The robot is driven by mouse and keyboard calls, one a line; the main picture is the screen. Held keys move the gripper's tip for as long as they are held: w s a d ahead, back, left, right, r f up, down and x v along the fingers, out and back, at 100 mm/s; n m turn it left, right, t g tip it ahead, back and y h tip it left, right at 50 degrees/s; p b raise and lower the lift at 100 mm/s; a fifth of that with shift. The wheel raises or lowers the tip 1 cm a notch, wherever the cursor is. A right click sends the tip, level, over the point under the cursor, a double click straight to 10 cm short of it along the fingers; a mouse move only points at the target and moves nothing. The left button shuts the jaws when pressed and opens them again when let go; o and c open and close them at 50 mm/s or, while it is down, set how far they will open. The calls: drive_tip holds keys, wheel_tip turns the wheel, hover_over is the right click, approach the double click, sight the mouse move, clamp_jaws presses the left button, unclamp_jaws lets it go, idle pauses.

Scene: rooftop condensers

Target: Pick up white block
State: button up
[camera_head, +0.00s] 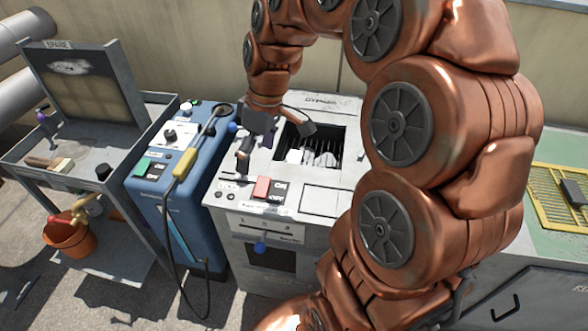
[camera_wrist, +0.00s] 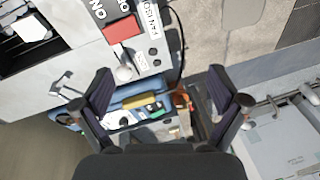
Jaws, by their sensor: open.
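A white block (camera_head: 294,156) lies in the dark slatted opening in the top of the grey unit (camera_head: 235,190). A second pale piece (camera_head: 328,159) shows beside it to the right; I cannot tell if it is a separate thing. In the wrist view a white block (camera_wrist: 33,27) sits among dark slats at the upper left corner. My gripper (camera_head: 277,135) is above the grey unit near the opening, partly in front of it. In the wrist view my gripper (camera_wrist: 164,92) has its two fingers wide apart with nothing between them. The white block is outside the fingers, up and left.
The grey unit's top has a red switch (camera_head: 262,188) near its front. A blue machine (camera_head: 168,165) with a yellow-handled cable stands at left. A grey cart (camera_head: 92,185) stands farther left, with an orange bucket (camera_head: 68,238). A yellow grate (camera_head: 560,195) lies at right.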

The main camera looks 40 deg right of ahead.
drive_tip(key=shift+n+t+y, duration=0.3)
drive_tip(key=shift+n+t, duration=0.5)
drive_tip(key=w+d+f+b, duration=0.2)
drive_tip(key=d, duration=0.1)
drive_tip(key=w+d+f+b, duration=0.1)
drive_tip(key=w+d+f, duration=0.2)
drive_tip(key=d, duration=0.1)
drive_tip(key=w+d+f+b, duration=0.2)
drive_tip(key=w+d+f, duration=0.1)
drive_tip(key=shift+w+d+b, duration=0.1)
drive_tip(key=shift+d+b, duration=0.15)
drive_tip(key=shift+b, duration=0.1)
drive_tip(key=n+t+b, duration=0.1)
drive_tip(key=b, duration=0.3)
approach(295, 156)
drive_tip(key=shift+b+x, duration=0.4)
drive_tip(key=shift+x, duration=4.05)
drive_tip(key=c, duration=0.8)
